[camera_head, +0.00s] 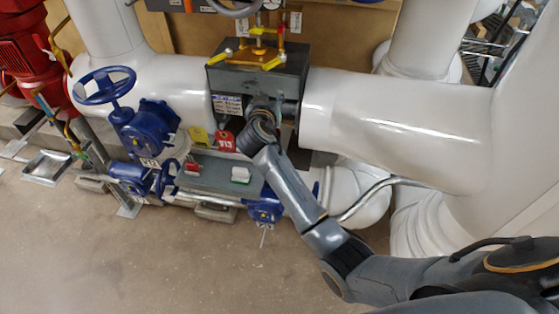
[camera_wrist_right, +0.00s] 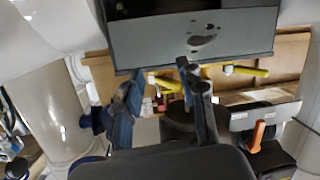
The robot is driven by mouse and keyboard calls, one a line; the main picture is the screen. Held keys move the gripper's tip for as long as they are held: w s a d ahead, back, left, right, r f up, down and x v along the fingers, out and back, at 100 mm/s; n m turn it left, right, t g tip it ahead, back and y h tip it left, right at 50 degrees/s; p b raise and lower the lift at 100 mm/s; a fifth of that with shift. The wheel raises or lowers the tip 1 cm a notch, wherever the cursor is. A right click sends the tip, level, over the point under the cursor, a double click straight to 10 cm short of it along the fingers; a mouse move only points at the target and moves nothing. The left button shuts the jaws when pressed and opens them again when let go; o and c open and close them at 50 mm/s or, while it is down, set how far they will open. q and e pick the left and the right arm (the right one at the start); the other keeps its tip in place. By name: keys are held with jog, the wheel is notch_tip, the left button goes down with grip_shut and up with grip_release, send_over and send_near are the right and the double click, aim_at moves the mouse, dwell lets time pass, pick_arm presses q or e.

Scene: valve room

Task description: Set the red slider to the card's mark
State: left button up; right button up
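A small red block (camera_head: 192,168), which looks like the red slider, sits toward the left of a low grey panel (camera_head: 214,181). A white block (camera_head: 240,175) sits toward its right. A yellow card (camera_head: 199,136) and a red card (camera_head: 225,141) with white figures hang behind the panel; I cannot make out any setting mark. My right gripper (camera_head: 263,112) is up against the front of the grey box, above and right of the panel, apart from the red block. In the wrist view its fingers (camera_wrist_right: 161,68) are spread with nothing clear between them. My left gripper is out of view.
The grey box (camera_head: 285,83) has yellow handles on top. Blue valves with handwheels (camera_head: 108,85) stand at the left. Thick white pipes (camera_head: 390,125) run right. An orange-handled item (camera_wrist_right: 258,135) shows in the wrist view. The front floor (camera_head: 150,260) is clear.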

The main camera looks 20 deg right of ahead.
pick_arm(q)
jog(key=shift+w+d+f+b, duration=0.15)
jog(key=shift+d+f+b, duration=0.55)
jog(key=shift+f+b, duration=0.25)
pick_arm(e)
jog(key=s+f+n+g+y, duration=0.1)
jog(key=s+f, duration=0.1)
jog(key=f, duration=0.8)
jog(key=s+f+n+g+y, duration=0.1)
jog(key=s+f+g, duration=0.1)
jog(key=f, duration=0.8)
jog(key=shift+s+d+f+n+y, duration=0.2)
jog(key=shift+s+n+y, duration=0.2)
jog(key=shift+s, duration=0.45)
jog(key=s+f+n+g+y, duration=0.2)
jog(key=s+f+g, duration=0.1)
jog(key=s+f, duration=1.05)
jog(key=s+f+n+g+y, duration=0.1)
jog(key=s+f+g, duration=0.2)
jog(key=s+f, duration=1.05)
jog(key=s+f+g, duration=0.1)
jog(key=s+f, duration=0.3)
jog(key=s, duration=0.5)
jog(key=s+d+f+g, duration=0.1)
jog(key=s+f, duration=0.3)
jog(key=s, duration=0.6)
jog(key=s+f+g+y, duration=0.1)
jog(key=s+f, duration=0.4)
jog(key=s, duration=0.5)
jog(key=shift+d+g, duration=0.4)
